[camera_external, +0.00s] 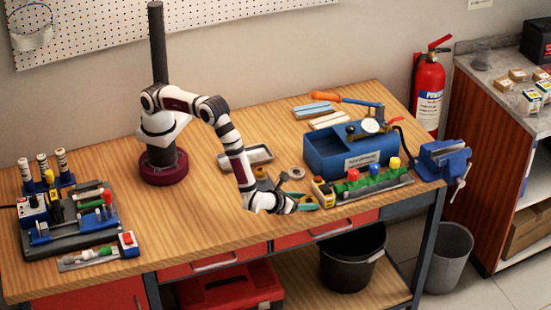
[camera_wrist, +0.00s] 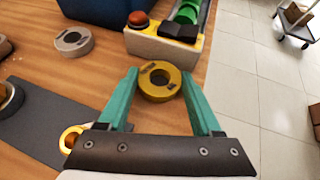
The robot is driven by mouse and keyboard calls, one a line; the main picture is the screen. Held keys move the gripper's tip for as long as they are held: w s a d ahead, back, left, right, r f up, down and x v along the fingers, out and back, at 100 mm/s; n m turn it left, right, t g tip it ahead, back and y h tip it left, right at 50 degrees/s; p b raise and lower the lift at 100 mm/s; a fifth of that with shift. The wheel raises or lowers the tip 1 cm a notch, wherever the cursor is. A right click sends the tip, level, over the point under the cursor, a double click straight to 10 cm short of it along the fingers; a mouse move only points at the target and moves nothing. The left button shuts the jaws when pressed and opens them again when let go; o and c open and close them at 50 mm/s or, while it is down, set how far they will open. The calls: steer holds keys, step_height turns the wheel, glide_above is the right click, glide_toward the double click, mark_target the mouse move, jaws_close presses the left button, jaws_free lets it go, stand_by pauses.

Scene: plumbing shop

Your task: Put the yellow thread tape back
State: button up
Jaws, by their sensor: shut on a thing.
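The yellow thread tape (camera_wrist: 159,95) is a flat ring with a dark label, seen between the fingertips in the wrist view. My gripper (camera_wrist: 160,88) has teal fingers and is shut on the tape, one finger at each side. In the external view my gripper (camera_external: 307,203) is low over the front edge of the bench, beside the yellow switch box; the tape is hard to make out there. Whether the tape touches the bench is not clear. A grey tape ring (camera_wrist: 73,41) lies on the wood to the left.
The yellow box with a red button (camera_wrist: 138,22) and its valve rack (camera_external: 372,184) stand just beyond the tape. The bench edge drops to tiled floor at right.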

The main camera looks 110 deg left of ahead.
steer(key=shift+f, duration=0.1)
steer(key=o, duration=1.3)
